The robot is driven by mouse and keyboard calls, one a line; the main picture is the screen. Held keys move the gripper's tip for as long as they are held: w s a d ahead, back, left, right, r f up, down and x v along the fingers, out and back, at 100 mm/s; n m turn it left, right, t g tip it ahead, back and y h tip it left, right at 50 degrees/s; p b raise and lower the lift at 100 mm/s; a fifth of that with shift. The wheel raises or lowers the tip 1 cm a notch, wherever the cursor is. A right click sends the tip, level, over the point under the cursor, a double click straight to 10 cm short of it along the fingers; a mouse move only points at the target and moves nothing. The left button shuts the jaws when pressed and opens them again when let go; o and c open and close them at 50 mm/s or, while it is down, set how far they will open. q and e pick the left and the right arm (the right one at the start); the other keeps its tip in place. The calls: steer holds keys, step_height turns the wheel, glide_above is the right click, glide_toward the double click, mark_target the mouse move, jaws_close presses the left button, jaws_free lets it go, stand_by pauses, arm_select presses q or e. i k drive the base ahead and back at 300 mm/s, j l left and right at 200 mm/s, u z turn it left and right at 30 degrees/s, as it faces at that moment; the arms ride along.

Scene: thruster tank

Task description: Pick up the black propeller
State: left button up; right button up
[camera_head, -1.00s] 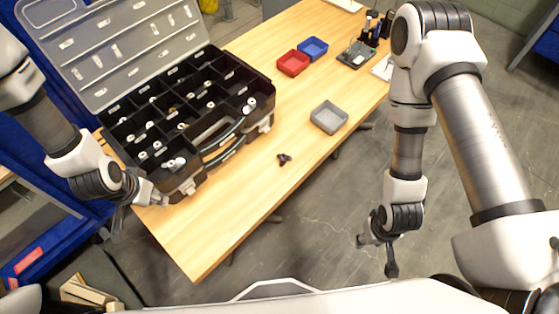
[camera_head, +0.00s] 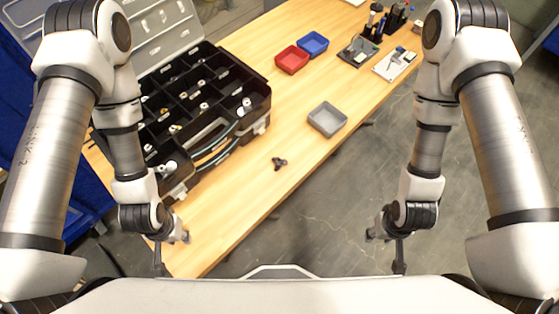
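The black propeller (camera_head: 279,163) is a small dark three-bladed piece lying on the wooden table (camera_head: 245,205), to the right of the black case and below the grey bin. My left gripper (camera_head: 172,256) is at the table's near left end, below and left of the propeller and apart from it. Its fingers look spread, with nothing between them. My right gripper (camera_head: 385,252) is over the floor to the right of the table, well away from the propeller. Its fingers also look spread and empty.
An open black compartment case (camera_head: 262,122) with small parts stands on the left of the table. A grey bin (camera_head: 327,119), a red bin (camera_head: 292,59) and a blue bin (camera_head: 313,44) sit farther back. Tools stand at the far right. Table around the propeller is clear.

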mark_target(278, 162)
steer(key=k, duration=0.3)
steer(key=l+u, duration=0.2)
steer(key=l, duration=0.5)
steer(key=l+u, duration=0.25)
steer(key=l, duration=0.4)
steer(key=k+l+u, duration=0.2)
steer(key=l, duration=0.45)
steer(key=i+l+u, duration=0.1)
steer(key=l, duration=0.25)
steer(key=i+l+u, duration=0.2)
steer(key=l, duration=0.45)
steer(key=i+l+u, duration=0.1)
steer(key=l, duration=0.3)
steer(key=i, duration=0.1)
